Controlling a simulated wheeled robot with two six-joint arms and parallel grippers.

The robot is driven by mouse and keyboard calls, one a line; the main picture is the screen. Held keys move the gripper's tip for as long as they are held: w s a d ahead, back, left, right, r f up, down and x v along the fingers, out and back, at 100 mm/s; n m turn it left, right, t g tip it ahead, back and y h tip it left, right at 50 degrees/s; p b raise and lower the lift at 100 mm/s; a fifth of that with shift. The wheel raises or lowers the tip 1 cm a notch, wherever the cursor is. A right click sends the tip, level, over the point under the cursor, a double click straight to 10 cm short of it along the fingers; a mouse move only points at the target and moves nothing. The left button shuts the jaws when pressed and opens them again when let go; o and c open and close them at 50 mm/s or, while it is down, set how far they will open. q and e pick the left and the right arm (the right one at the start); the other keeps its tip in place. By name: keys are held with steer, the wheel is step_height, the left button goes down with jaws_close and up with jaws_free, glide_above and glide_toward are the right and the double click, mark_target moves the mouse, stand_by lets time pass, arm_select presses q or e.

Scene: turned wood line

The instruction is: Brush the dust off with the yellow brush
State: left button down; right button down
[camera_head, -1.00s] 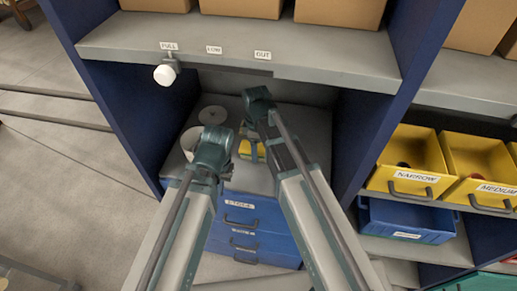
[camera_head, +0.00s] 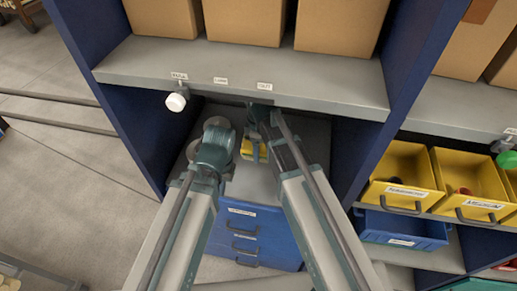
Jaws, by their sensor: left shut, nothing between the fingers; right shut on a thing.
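A small yellow thing (camera_head: 254,154), seemingly the yellow brush, shows at the end of my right arm, inside the recess under the shelf. My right gripper (camera_head: 256,141) is shut on it; the fingers are mostly hidden by the arm. My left gripper (camera_head: 226,170) is shut and empty, over the grey top of the blue drawer unit, left of the brush. Round pale discs (camera_head: 216,123) lie behind my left wrist and are partly hidden by it. I cannot make out any dust.
The blue drawer unit (camera_head: 240,211) stands in the recess between dark blue side panels (camera_head: 119,123). Yellow bins (camera_head: 403,178) and a blue bin (camera_head: 400,229) are right.

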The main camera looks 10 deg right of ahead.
step_height(320, 180, up, 3)
steer(key=p, duration=0.3)
steer(key=shift+f, duration=0.1)
stand_by(0.5)
